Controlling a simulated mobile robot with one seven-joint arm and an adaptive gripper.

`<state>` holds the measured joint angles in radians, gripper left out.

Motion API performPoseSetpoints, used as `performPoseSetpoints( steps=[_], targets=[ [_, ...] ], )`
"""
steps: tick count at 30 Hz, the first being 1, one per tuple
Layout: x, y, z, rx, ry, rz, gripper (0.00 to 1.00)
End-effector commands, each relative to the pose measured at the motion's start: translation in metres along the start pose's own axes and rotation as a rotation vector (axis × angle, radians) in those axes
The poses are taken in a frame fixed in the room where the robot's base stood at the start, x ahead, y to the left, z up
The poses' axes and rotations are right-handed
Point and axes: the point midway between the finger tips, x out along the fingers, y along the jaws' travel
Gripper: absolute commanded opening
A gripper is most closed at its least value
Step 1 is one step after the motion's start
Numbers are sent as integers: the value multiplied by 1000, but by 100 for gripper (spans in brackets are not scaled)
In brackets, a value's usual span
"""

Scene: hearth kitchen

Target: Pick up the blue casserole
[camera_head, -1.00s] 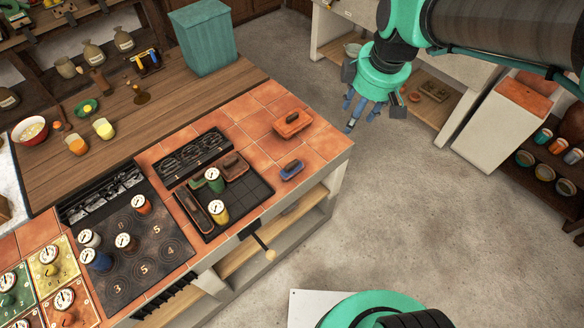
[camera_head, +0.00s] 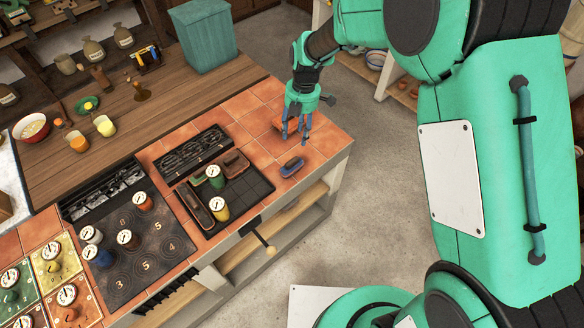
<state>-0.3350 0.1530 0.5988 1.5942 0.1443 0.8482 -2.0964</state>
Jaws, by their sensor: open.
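The blue casserole (camera_head: 291,167) is a small blue dish with a dark lid or handle on top. It sits on the orange tiles near the right edge of the counter. My gripper (camera_head: 295,138) is open, fingers pointing down, just behind and above the blue casserole and apart from it. An orange casserole (camera_head: 304,127) lies behind my gripper's fingers and is partly hidden by them.
A teal bin (camera_head: 203,38) stands at the back of the counter.

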Motion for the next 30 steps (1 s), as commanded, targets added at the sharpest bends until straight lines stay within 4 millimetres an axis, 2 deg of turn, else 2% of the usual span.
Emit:
performPoseSetpoints(
  steps=[17,20,30],
  targets=[
    [11,2,-1,-24,3,-5,47],
    [20,2,-1,-24,4,-6,47],
    [70,2,-1,-23,4,-7,47]
  ],
)
